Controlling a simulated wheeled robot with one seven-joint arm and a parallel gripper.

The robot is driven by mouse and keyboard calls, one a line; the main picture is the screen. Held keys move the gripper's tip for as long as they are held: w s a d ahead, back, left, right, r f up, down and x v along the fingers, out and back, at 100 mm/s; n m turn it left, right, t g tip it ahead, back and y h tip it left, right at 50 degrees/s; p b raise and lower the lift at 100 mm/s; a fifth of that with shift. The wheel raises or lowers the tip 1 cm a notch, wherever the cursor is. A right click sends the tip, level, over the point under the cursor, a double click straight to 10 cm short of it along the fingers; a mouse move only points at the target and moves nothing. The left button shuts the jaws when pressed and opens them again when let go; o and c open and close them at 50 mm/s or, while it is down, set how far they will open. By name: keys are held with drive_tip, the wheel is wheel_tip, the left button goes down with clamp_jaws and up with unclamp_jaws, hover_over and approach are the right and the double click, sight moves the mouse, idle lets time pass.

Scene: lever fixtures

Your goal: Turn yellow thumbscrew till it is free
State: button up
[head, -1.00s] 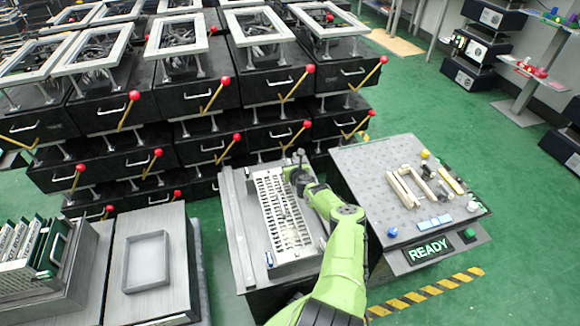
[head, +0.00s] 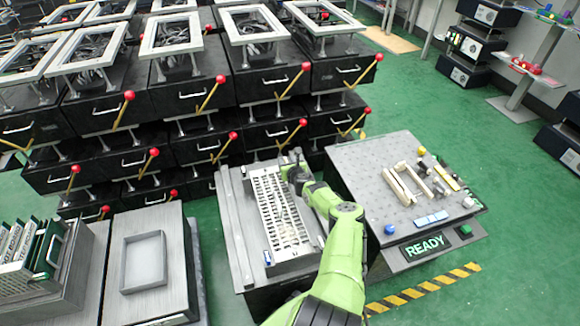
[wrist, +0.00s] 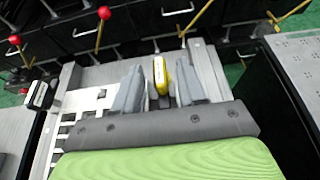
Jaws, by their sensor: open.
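The yellow thumbscrew (wrist: 160,76) shows in the wrist view, standing between the two grey fingers of my gripper (wrist: 160,92). The fingers are apart, one on each side of it. The thumbscrew is close to the right finger, with a wider gap to the left one; I cannot tell whether it touches. In the head view my gripper (head: 294,162) is at the far right end of the slotted metal rack (head: 268,206) on the grey bench. The thumbscrew cannot be made out there, hidden by my gripper and arm.
Black drawer units with red-knobbed levers (head: 220,80) stand just beyond the bench. On the right is a grey perforated table (head: 370,165) with small parts and a READY sign (head: 426,245). An empty grey tray (head: 146,262) lies at left. Green floor is open at far right.

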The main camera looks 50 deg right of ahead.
drive_tip(key=p+v, duration=0.7)
drive_tip(key=v, duration=0.8)
drive_tip(key=shift+s+p, duration=0.25)
drive_tip(key=shift+p, duration=0.05)
drive_tip(key=shift+w+r, duration=0.1)
drive_tip(key=shift+r, duration=0.1)
